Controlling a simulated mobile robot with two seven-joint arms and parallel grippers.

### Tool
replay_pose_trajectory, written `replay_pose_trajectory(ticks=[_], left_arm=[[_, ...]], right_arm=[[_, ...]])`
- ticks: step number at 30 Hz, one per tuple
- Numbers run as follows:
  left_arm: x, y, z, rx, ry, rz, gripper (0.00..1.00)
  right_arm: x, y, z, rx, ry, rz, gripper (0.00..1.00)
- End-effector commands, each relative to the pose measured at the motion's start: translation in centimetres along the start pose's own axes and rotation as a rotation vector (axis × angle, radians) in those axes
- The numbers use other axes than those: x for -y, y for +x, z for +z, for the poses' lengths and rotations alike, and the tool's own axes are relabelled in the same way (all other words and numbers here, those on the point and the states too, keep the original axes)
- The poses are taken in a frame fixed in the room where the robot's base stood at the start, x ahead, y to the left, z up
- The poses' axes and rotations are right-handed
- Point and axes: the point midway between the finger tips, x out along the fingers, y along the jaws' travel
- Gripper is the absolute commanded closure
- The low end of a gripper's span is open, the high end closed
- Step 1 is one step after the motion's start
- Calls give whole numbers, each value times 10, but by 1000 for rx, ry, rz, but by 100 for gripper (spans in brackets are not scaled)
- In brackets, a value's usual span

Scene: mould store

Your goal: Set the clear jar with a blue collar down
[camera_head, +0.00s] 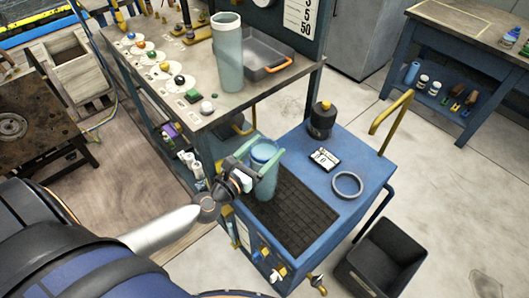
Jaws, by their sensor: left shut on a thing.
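The clear jar with a blue collar (266,184) is upright at the left part of the black ribbed mat (300,215) on the blue cart. My left gripper (258,160) comes in from the left with its pale green fingers around the upper part of the jar and is shut on it. The jar's base appears at the mat's left edge; I cannot tell whether it touches the mat or hangs just above it. My gripper's wrist hides part of the jar's left side. My right gripper is not in view.
The blue cart (345,206) also bears a dark round-topped container (322,120), a small display box (324,159) and a grey ring (347,184). A dark bin (385,258) stands right. Much of the mat is bare.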

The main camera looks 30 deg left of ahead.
Motion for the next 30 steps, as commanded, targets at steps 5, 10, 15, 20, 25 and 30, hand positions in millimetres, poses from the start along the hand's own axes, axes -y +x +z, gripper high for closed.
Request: replay_pose_trajectory(ticks=[5,10,15,20,25,30], left_arm=[[-1,1,6,10,1,2,100],[0,1,1,10,1,2,100],[0,0,-1,1,0,0,0],[0,0,-1,1,0,0,0],[0,0,4,1,1,0,0],[0,-22,-1,-2,1,1,0]], right_arm=[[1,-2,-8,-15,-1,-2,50],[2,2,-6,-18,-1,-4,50],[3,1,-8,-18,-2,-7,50],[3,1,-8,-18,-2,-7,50],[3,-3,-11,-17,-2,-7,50],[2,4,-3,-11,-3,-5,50]])
